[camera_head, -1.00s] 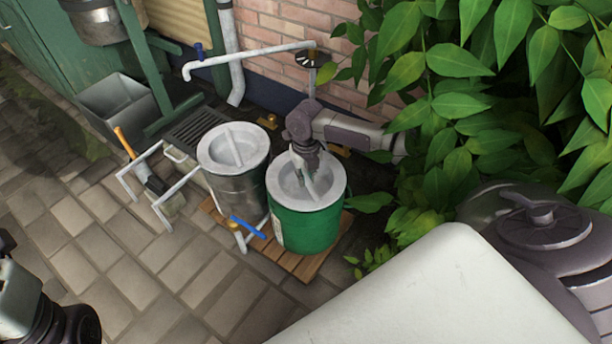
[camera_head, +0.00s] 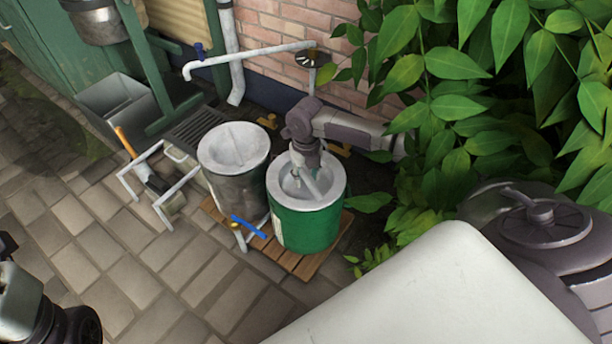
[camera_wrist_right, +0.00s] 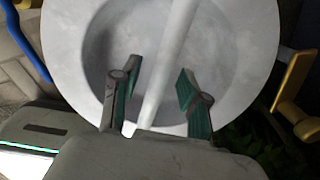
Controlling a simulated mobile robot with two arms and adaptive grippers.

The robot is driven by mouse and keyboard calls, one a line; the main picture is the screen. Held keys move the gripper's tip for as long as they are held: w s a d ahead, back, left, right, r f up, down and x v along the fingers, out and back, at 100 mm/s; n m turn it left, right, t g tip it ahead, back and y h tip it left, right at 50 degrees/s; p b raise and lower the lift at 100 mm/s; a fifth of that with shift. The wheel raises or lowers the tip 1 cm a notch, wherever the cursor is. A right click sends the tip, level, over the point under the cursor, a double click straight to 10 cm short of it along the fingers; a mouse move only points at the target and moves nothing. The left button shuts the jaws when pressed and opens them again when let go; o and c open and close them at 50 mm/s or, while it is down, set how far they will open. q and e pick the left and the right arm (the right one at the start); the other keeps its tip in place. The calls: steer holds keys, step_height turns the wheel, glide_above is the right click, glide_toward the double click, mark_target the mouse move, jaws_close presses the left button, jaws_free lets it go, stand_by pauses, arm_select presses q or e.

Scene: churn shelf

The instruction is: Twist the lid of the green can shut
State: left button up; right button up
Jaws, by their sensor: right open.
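The green can (camera_head: 305,229) stands on a wooden slatted base, with its pale grey lid (camera_head: 334,184) lying on top. A straight raised bar (camera_head: 313,187) crosses the lid. My right gripper (camera_head: 306,168) is over the lid from above. In the right wrist view, its two green-padded fingers (camera_wrist_right: 158,85) are apart, one on each side of the lid's bar (camera_wrist_right: 172,62), with gaps between pads and bar. The lid's rim (camera_wrist_right: 262,50) fills most of that view. The lid's seam with the can is too small to judge. My left gripper cannot be made out; only part of my left arm shows at lower left.
A grey metal can (camera_head: 236,182) with a similar barred lid stands close on the left. A blue-handled tap (camera_head: 247,227) is in front. Leafy branches (camera_head: 480,110) crowd the right side, near my right arm. A pipe (camera_head: 250,57) and brick wall are behind.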

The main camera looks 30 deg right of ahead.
step_height(320, 180, up, 11)
steer(key=shift+r, duration=0.2)
